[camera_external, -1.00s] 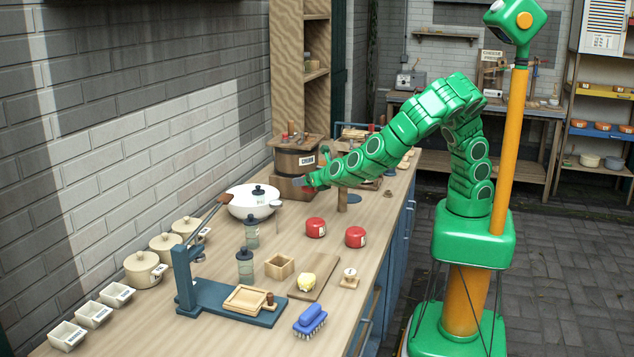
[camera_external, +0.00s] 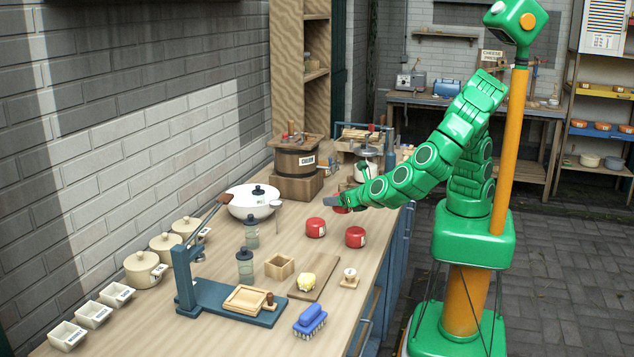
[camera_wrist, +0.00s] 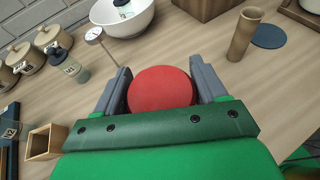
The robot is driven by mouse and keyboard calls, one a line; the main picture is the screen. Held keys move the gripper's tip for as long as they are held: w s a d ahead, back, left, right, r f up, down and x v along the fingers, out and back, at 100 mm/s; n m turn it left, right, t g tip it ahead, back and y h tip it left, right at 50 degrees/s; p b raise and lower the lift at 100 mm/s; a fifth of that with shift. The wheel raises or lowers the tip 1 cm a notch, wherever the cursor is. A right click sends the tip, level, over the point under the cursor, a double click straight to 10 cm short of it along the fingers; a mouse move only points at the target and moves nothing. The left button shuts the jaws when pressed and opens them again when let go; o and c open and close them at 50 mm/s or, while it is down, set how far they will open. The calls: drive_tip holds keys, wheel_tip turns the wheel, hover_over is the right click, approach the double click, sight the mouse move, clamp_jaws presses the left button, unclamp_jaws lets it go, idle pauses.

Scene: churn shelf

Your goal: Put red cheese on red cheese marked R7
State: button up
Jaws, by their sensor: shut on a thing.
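My gripper (camera_external: 334,202) is shut on a red cheese (camera_wrist: 162,88), a round red block held between the two grey fingers in the wrist view. In the external view the held cheese is mostly hidden by the fingers, with a little red showing. Two other red cheeses stand on the counter: one on the left (camera_external: 316,228) and one on the right (camera_external: 355,237). Both carry small pale labels too small to read, so I cannot tell which is R7. My gripper is above and behind them, apart from both. Neither is clearly seen in the wrist view.
The wooden churn (camera_external: 296,162) stands behind my gripper. A white bowl (camera_external: 240,204), dark-lidded bottles (camera_external: 245,266) and a blue press (camera_external: 230,300) are to the left. A board with butter (camera_external: 325,272), a wooden box (camera_external: 279,267) and a blue brush (camera_external: 310,320) lie in front.

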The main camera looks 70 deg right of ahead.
hover_over(352, 229)
drive_tip(key=shift+w+d+f, duration=0.1)
drive_tip(key=shift+d+f, duration=0.05)
drive_tip(key=shift+d, duration=0.05)
drive_tip(key=shift+f, duration=2.45)
drive_tip(key=shift+f, duration=0.15)
drive_tip(key=o, duration=1.2)
drive_tip(key=shift+c, duration=0.2)
drive_tip(key=shift+r, duration=0.2)
drive_tip(key=shift+v, duration=2.05)
